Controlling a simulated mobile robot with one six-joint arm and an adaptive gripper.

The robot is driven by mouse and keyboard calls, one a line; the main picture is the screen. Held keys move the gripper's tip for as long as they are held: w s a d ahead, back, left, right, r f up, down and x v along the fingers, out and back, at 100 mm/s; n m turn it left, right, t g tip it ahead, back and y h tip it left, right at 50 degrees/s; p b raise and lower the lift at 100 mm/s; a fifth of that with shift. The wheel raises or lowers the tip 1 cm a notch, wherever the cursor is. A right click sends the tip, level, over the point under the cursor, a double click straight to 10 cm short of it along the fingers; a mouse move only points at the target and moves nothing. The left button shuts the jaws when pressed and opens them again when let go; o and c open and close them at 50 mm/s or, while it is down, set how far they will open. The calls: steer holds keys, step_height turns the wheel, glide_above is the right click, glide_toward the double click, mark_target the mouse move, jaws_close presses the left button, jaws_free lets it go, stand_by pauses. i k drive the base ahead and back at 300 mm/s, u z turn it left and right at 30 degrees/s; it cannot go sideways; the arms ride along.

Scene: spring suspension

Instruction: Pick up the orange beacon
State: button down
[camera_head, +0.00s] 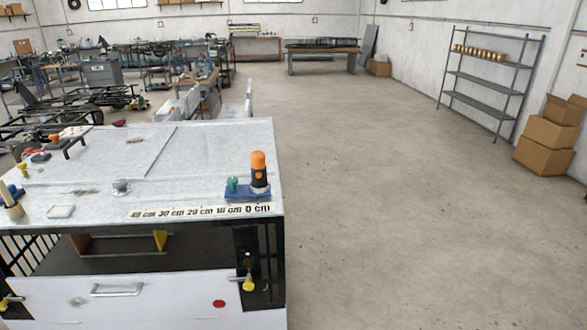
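An upright cylinder with an orange top and a dark body (258,162) stands near the right front corner of the white-topped workbench (190,160). It looks like the orange beacon. It stands on or just behind a blue block (240,190); I cannot tell which. A small green piece (232,185) is on the block, left of the cylinder. My gripper is not in view.
A ruler strip (200,211) runs along the bench's front edge. Several small items lie at the bench's left. Wide bare floor (400,220) lies to the right. A metal shelf (485,80) and stacked cardboard boxes (548,140) stand by the right wall.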

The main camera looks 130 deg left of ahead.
mark_target(258, 163)
steer(key=k, duration=0.5)
steer(key=u, duration=1.95)
steer(key=i, duration=0.6)
steer(key=u, duration=0.1)
